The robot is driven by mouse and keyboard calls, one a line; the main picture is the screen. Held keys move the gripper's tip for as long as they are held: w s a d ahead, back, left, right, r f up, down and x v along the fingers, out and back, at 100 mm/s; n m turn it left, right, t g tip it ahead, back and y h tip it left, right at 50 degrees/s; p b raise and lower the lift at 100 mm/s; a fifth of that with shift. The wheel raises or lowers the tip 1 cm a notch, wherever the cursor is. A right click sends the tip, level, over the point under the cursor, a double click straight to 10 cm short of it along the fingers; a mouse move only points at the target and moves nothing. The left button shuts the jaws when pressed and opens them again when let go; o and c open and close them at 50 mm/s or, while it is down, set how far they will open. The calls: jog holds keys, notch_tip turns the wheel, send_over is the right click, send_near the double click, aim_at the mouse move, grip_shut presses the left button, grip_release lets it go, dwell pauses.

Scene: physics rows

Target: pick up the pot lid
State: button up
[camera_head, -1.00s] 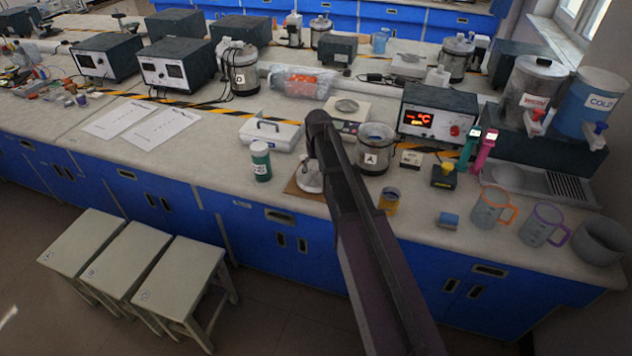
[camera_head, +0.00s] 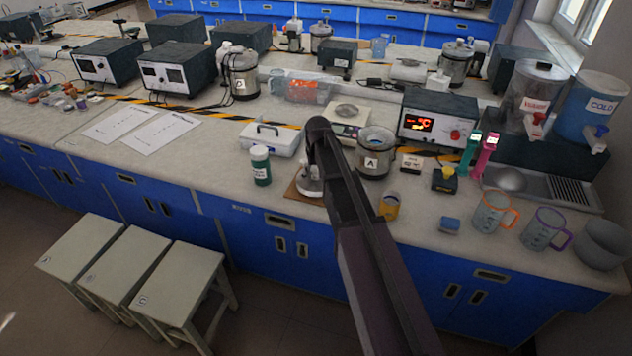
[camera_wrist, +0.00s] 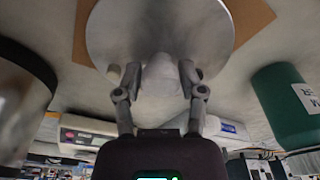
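The pot lid (camera_head: 309,188) is a pale grey round lid lying on a brown board (camera_head: 293,192) at the front of the bench, partly hidden by my arm. In the wrist view the lid's disc (camera_wrist: 160,30) fills the top, with its knob (camera_wrist: 162,82) pointing toward my gripper. My gripper (camera_wrist: 160,75) has one finger on each side of the knob. The fingers look apart, with narrow gaps beside the knob, so it looks open around it.
A green-and-white bottle (camera_head: 261,167) stands close to the left of the lid. The pot marked A (camera_head: 374,165) stands close behind to the right, and a yellowish cup (camera_head: 389,207) to the right. A balance (camera_head: 349,116) stands behind. The bench front left of the bottle is mostly clear.

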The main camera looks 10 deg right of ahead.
aim_at(316, 171)
grip_shut()
jog(key=shift+r, duration=0.1)
notch_tip(316, 171, up, 10)
jog(key=p, duration=1)
jog(key=shift+s, duration=0.15)
dwell(0.7)
